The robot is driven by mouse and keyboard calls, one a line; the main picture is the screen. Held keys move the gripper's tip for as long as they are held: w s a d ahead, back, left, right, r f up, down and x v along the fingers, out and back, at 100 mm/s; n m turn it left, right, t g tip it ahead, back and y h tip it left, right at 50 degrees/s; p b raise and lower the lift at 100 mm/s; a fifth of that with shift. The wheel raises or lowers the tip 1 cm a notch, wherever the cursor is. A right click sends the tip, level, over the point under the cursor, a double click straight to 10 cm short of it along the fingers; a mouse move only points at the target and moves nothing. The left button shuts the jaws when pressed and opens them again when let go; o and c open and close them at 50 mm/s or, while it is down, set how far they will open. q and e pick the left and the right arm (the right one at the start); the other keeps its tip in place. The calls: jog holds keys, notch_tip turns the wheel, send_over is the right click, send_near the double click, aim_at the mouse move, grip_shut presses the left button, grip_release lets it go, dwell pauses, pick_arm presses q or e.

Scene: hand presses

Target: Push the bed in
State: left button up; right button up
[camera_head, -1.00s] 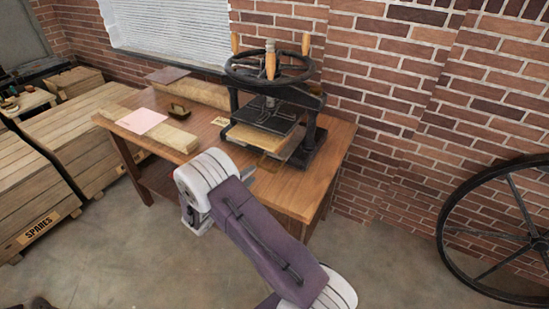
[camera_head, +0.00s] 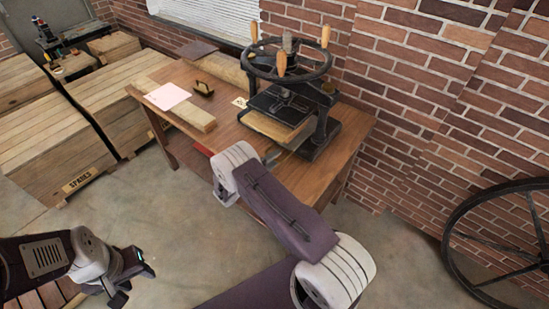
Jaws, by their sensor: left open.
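The black hand press (camera_head: 322,118) stands on the wooden bench, with a round handwheel (camera_head: 288,62) on top. Its bed, carrying a wooden board (camera_head: 270,126), sticks out from the frame toward the front left, below the dark platen (camera_head: 283,103). My right arm reaches up from the bottom to the bench's front edge. Its gripper (camera_head: 271,156) is mostly hidden behind its own wrist; a small grey part shows close to the bed's front. Whether it touches the bed I cannot tell. My left gripper (camera_head: 136,281) is open and empty at lower left, above the floor, away from the press.
The bench (camera_head: 222,122) also holds a pink sheet (camera_head: 167,96), a pale block (camera_head: 194,117), a small brown stamp-like tool (camera_head: 203,89) and a card (camera_head: 240,102). Wooden crates (camera_head: 95,160) stand at left. A brick wall is behind; a large spoked wheel (camera_head: 447,240) leans at right.

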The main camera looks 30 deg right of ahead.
jog(key=shift+d, duration=0.15)
grip_shut()
dwell(1.4)
